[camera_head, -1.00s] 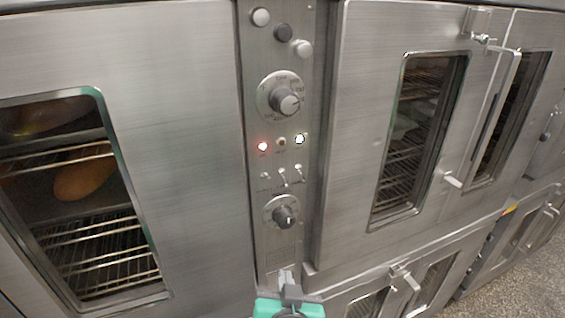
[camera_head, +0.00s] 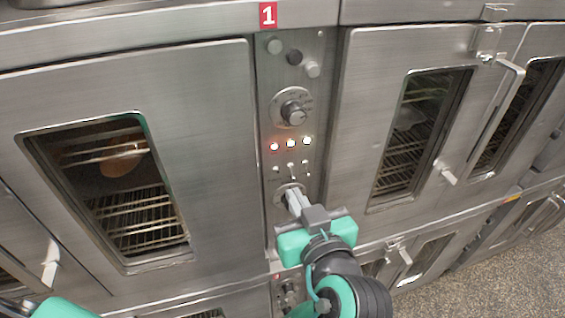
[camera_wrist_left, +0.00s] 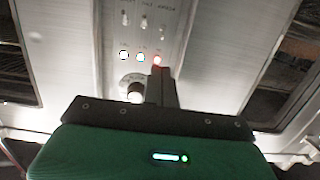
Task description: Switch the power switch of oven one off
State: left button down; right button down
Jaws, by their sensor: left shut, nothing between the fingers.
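Oven one's control panel (camera_head: 265,90) stands under a red "1" label (camera_head: 268,14). Across it run a lit red lamp (camera_head: 274,146) and two lit white lamps, with three small toggle switches below. The left toggle (camera_head: 276,169), under the red lamp, is too small to read as up or down. In the wrist view a toggle (camera_wrist_left: 163,33) lines up with the red lamp (camera_wrist_left: 157,60). My left gripper (camera_head: 293,198) is shut and empty, its fingertips in front of the lower knob, just below the toggles, partly hiding the knob. Contact cannot be told. My right gripper is not in view.
An upper dial (camera_head: 293,112) and several round buttons sit above the lamps. Oven doors with windows flank the panel; bread (camera_head: 122,160) shows behind the left one. The right door handle (camera_head: 497,105) sticks out. More ovens stand below.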

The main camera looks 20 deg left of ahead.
pick_arm(q)
jog(key=p, duration=0.5)
send_near(275, 159)
jog(key=x, duration=0.4)
jog(key=shift+w+a+r, duration=0.1)
jog(key=shift+w+a, duration=0.15)
jog(key=shift+w, duration=0.05)
jog(key=shift+w+a+f, duration=0.3)
jog(key=shift+w+a, duration=0.05)
jog(key=shift+w, duration=0.2)
